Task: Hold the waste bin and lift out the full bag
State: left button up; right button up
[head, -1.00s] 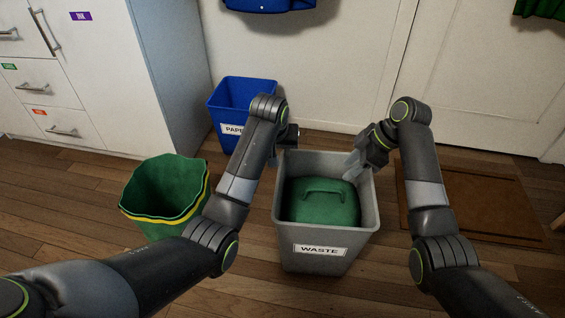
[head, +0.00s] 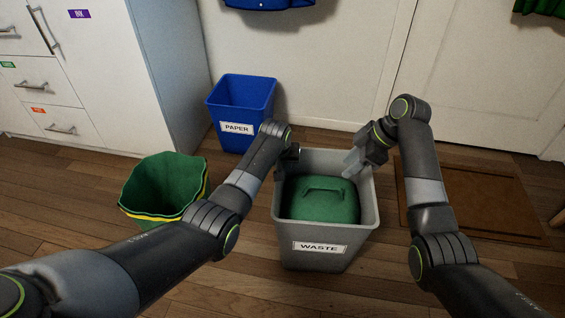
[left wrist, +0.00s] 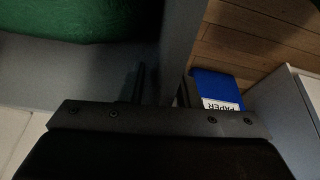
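The grey waste bin (head: 320,247), labelled WASTE, stands upright on the floor. The full green bag (head: 322,208), with a handle on top, sits inside it, below the rim; its edge shows in the left wrist view (left wrist: 80,18). My left gripper (head: 291,152) is at the bin's back left rim, partly hidden by its own wrist. In the left wrist view its fingers (left wrist: 163,88) stand apart on either side of the grey bin wall (left wrist: 182,40). My right gripper (head: 353,163) is at the back right rim, fingers pointing in and down; its gap is unclear.
A blue paper bin (head: 242,100) stands behind on the left. A green-lined bin with a yellow band (head: 165,185) stands left of the waste bin. A white cabinet (head: 100,90) is at the left, a brown mat (head: 465,195) at the right. Floor in front is clear.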

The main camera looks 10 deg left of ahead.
aim_at(336, 188)
pick_arm(q)
jog(key=shift+c, duration=0.3)
grip_shut()
pick_arm(e)
jog(key=shift+o, duration=0.2)
jog(key=shift+n+t+h, duration=0.6)
jog(key=shift+n+t, duration=0.2)
jog(key=shift+t, duration=0.1)
jog(key=x, duration=0.3)
jog(key=s+x, duration=0.1)
jog(key=x, duration=0.2)
jog(key=d+x, duration=0.1)
jog(key=x, duration=0.2)
jog(key=shift+s+a+f, duration=0.1)
jog(key=shift+s+f, duration=0.15)
jog(key=shift+f, duration=0.15)
grip_shut()
dwell(0.7)
